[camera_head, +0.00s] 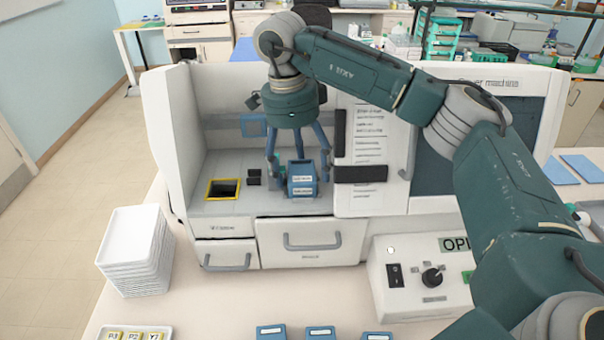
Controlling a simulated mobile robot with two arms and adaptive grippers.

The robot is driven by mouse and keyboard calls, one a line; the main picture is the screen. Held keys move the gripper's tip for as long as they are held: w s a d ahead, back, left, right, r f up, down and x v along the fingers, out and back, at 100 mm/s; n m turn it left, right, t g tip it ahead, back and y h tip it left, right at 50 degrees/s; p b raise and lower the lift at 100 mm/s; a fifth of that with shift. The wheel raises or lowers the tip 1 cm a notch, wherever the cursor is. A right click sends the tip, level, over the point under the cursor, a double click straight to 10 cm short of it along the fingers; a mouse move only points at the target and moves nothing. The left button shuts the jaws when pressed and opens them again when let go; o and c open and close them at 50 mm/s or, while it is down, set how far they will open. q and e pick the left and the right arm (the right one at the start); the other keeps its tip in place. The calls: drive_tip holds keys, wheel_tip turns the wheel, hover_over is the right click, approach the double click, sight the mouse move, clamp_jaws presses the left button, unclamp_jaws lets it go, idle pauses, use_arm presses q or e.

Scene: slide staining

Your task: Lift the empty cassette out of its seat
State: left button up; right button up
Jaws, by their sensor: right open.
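A blue cassette (302,180) with white labels stands upright inside the open bay of the white staining machine. My right gripper (300,160) points down over it from above. Its fingers are spread, one on the left of the cassette and one on the right, with no clear contact. Whether anything is inside the cassette cannot be made out, and the seat under it is hidden. My left gripper is out of view.
Left of the cassette are a small black block (254,177) and a yellow-framed opening (223,189). A dark-handled sliding door (372,140) stands close on the right. A stack of white trays (136,250), a control box (425,275) and several blue cassettes (320,332) are in front.

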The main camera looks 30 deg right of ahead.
drive_tip(key=shift+f, duration=0.15)
drive_tip(key=c, duration=1.3)
